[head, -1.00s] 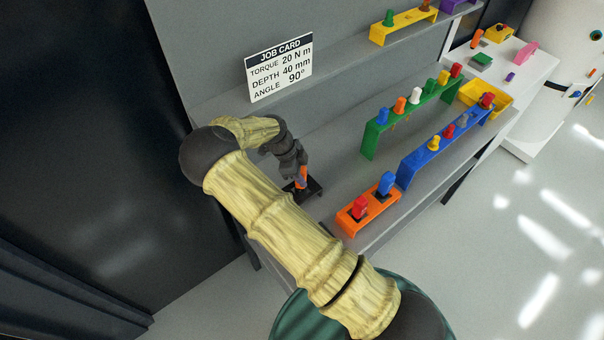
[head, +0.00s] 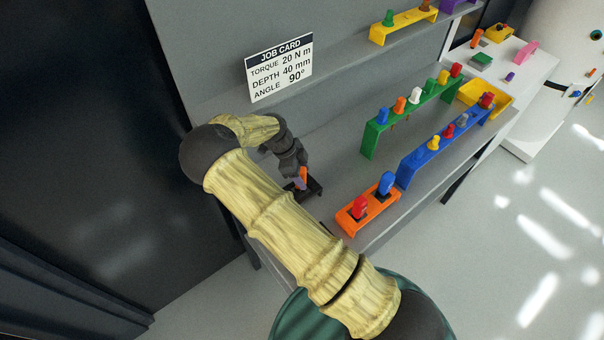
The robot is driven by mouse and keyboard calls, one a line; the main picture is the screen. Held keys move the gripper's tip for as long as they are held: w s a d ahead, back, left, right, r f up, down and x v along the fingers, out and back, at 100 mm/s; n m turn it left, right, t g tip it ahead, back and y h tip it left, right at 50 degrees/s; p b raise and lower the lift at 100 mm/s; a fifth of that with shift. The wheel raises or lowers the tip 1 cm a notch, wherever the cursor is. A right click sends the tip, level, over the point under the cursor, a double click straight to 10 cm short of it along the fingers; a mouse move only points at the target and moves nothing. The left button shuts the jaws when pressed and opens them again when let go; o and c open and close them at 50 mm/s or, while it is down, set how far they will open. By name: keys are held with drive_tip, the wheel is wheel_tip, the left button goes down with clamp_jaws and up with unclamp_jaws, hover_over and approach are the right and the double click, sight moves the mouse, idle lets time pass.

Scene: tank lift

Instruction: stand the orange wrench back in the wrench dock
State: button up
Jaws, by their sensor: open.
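The orange wrench (head: 303,176) stands upright in the black wrench dock (head: 313,189) on the bench, left of the orange rack. Only its upper part shows; its lower end is hidden in or behind the dock. My gripper (head: 299,173) is right at the top of the wrench, its dark fingers around or beside it. The fingers are small in the picture and the jaws are open, so the wrench is not clamped.
An orange rack (head: 350,223) with a red and a blue tool stands to the right. Blue (head: 407,173) and green (head: 370,141) racks of several tools stand farther right. A job card (head: 279,68) leans behind my arm. The bench between dock and racks is clear.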

drive_tip(key=shift+r+p, duration=2.35)
drive_tip(key=shift+r, duration=1.8)
drive_tip(key=s+d+r+n+t+y+b, duration=0.1)
drive_tip(key=s+d+r+n+b, duration=0.3)
drive_tip(key=s+n, duration=0.6)
drive_tip(key=s+d+r+n+t+y+b, duration=0.2)
drive_tip(key=s+d+r+n+y+b, duration=0.1)
drive_tip(key=s+d+r+n, duration=0.4)
drive_tip(key=s+n+b, duration=0.1)
drive_tip(key=s+n, duration=0.2)
drive_tip(key=shift+y, duration=0.3)
